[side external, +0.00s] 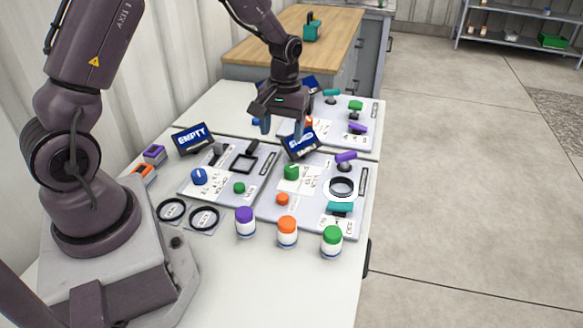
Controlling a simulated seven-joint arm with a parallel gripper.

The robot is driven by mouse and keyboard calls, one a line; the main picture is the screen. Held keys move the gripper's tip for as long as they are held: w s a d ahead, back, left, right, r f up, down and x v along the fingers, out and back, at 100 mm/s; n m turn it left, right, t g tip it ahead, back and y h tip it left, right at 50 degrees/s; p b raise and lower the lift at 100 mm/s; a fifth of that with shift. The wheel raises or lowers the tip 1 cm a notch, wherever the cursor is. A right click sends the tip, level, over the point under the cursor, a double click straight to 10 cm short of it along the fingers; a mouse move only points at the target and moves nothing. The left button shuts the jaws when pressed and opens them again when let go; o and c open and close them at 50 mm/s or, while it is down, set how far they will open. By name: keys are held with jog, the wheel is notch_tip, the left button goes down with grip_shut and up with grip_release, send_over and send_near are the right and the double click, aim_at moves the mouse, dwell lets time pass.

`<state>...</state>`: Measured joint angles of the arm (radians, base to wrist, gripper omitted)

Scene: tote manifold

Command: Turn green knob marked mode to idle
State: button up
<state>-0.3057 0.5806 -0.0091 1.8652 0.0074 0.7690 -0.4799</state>
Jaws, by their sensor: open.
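A green knob (291,172) stands on the front right panel (268,208), below a tilted blue display (300,143). Another green part (355,105) is on the rear panel, and a small green button (239,188) is on the front left panel. The panel lettering is too small to read, so I cannot tell which one is marked mode. My gripper (283,127) is open and points down, behind the front right display and above the rear part of the table. It appears apart from the green knob. The gripper hides part of the rear panel.
Purple-lidded (245,222), orange-lidded (287,232) and green-lidded (332,242) jars stand along the front. A display reading EMPTY (195,138) rises behind the left panel. A blue knob (199,176), a black ring (341,187) and a teal handle (340,207) are nearby.

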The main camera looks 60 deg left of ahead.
aim_at(292, 167)
jog(key=w+f, duration=0.1)
jog(key=f, duration=0.3)
jog(key=f+n, duration=0.1)
jog(key=f, duration=0.3)
jog(key=w+f+n, duration=0.1)
jog(key=f, duration=0.4)
jog(key=shift+w+a+t, duration=0.35)
jog(key=shift+a+t, duration=0.05)
jog(key=shift+c, duration=0.5)
jog(key=c, duration=0.8)
jog(key=shift+c, duration=0.2)
